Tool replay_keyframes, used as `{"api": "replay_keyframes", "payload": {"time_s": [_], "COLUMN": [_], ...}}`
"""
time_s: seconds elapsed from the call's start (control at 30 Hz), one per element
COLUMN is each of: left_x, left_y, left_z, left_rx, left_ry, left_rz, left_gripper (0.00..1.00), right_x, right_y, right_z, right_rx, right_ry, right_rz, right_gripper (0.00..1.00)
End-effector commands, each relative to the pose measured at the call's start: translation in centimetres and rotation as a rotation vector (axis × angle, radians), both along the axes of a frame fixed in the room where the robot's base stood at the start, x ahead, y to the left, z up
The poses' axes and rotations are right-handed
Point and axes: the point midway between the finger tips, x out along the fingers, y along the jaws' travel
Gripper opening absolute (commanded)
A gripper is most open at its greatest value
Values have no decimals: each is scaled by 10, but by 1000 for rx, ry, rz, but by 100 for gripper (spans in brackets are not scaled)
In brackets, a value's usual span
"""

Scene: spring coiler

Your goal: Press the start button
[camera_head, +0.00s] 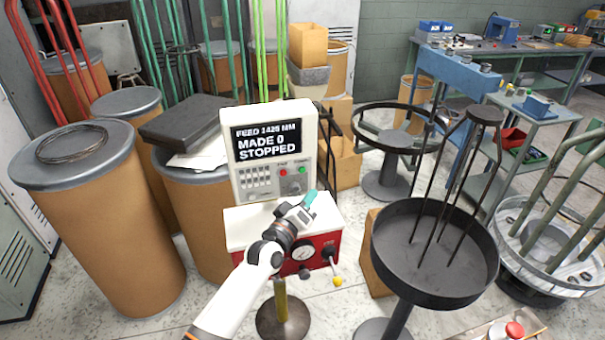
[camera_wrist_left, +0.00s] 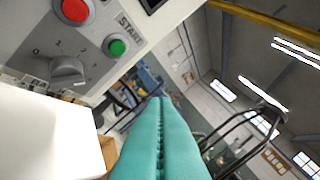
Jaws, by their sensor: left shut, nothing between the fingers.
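The control box (camera_head: 262,140) is beige with a black screen that reads "FEED 1425 MM, MADE 0, STOPPED". The green start button (camera_head: 300,170) is on its lower right, beside a red button (camera_head: 283,171). In the left wrist view the green button (camera_wrist_left: 117,47) sits under the word START, with the red button (camera_wrist_left: 72,12) and a grey knob (camera_wrist_left: 66,68) nearby. My left gripper (camera_head: 310,197) is shut and empty, just below and in front of the green button, apart from it. Its teal fingertips (camera_wrist_left: 160,105) lie together. My right gripper is not in view.
A red and white machine base (camera_head: 325,240) with a gauge and a yellow-tipped lever (camera_head: 337,281) stands under the control box. A round black stand (camera_head: 433,285) with upright rods is at the right. Brown drums (camera_head: 100,220) crowd the left.

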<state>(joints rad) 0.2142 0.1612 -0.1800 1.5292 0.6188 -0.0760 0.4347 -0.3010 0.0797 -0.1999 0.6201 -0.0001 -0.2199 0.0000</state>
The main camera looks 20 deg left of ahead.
Motion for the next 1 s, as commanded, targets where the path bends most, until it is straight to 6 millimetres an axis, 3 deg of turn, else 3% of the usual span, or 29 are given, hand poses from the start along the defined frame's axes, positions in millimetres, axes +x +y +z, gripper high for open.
{"api": "replay_keyframes", "payload": {"time_s": [0.1,0.4,0.63,1.0], "left_x": [15,47,58,59], "left_y": [10,32,39,40], "left_z": [-6,-5,-2,0], "left_rx": [3,2,0,0], "left_ry": [-2,-1,1,1], "left_rz": [2,1,1,1], "left_gripper": [0,0,0,0], "right_x": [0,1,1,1], "right_y": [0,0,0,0], "right_z": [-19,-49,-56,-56], "right_rx": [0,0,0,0], "right_ry": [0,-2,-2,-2], "right_rz": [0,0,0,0], "right_gripper": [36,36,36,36]}}
